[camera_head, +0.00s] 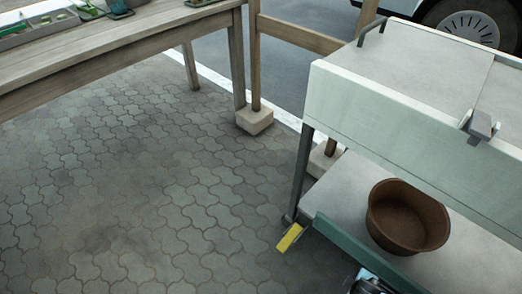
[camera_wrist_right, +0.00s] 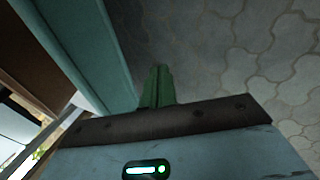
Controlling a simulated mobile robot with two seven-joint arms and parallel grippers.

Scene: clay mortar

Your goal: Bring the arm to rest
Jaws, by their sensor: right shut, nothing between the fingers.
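My right gripper (camera_wrist_right: 158,88) shows in the right wrist view as two green fingers held together, with nothing between them. It is beside a teal board (camera_wrist_right: 88,45), with paving behind it. In the head view, a dark and light blue part of my right arm shows at the bottom edge, by the lower shelf of the cart. The fingers are not clear there. My left gripper is in neither view.
A white cart (camera_head: 420,120) stands at right, with a brown bowl (camera_head: 405,222) on its lower shelf behind the teal front board (camera_head: 365,255). A yellow piece (camera_head: 290,237) is by its leg. A wooden table (camera_head: 110,45) stands upper left. The paving (camera_head: 150,190) between is clear.

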